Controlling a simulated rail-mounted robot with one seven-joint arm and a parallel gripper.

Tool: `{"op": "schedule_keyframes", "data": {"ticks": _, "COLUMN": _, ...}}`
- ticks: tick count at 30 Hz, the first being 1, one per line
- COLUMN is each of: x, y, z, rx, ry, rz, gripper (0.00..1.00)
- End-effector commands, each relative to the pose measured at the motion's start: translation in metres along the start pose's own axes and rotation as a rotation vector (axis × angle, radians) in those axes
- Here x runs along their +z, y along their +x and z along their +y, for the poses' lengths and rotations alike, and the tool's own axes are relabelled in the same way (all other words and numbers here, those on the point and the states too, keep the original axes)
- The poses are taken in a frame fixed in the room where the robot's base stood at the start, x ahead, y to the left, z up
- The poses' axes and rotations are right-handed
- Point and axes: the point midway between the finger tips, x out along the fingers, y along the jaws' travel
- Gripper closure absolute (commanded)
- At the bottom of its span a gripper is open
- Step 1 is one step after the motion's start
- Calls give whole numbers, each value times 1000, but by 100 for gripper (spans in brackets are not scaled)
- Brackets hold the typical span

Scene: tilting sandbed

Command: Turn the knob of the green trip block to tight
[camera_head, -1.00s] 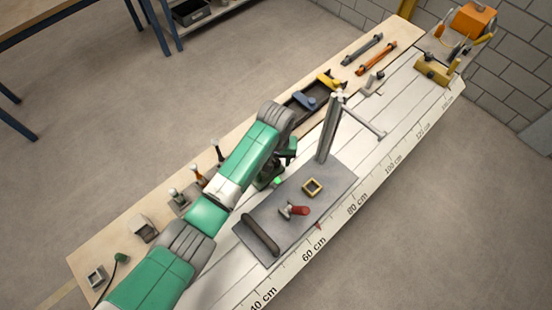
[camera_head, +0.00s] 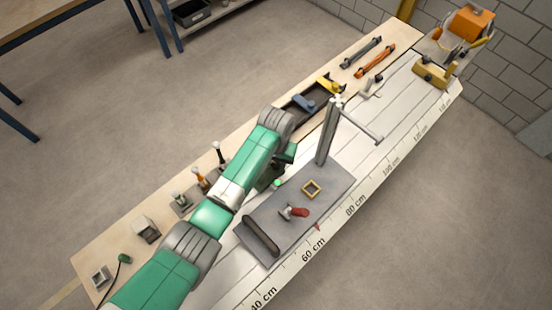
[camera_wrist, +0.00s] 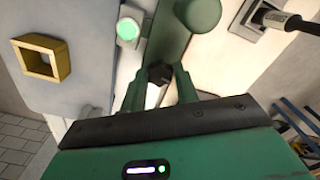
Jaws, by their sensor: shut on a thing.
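The green trip block (camera_wrist: 168,28) shows in the wrist view as a dark green body, with a rounded green part beside it. In the head view the block (camera_head: 268,178) is largely hidden by my arm. Its dark knob (camera_wrist: 160,73) sits between my gripper's two green fingers. My gripper (camera_wrist: 158,82) is shut on the knob. A pale strip shows below the knob between the fingers. I cannot read any mark of the knob's setting. A lit green round lamp (camera_wrist: 128,29) is beside the block; it also shows in the head view (camera_head: 277,184).
A grey plate (camera_head: 262,212) carries a yellow square frame (camera_head: 312,188), a red-handled part (camera_head: 298,212) and a dark bar (camera_head: 262,236). A grey post (camera_head: 328,135) with a side arm rises close to my gripper. Upright-handled tools (camera_head: 200,175) stand left of my arm.

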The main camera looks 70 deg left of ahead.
Motion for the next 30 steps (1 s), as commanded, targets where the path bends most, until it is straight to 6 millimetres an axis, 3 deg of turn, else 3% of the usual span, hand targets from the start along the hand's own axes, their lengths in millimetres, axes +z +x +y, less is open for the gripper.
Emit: {"op": "schedule_keyframes", "data": {"ticks": 30, "x": 0, "y": -2, "z": 0, "rx": 1, "ry": 962, "rz": 0, "gripper": 92}}
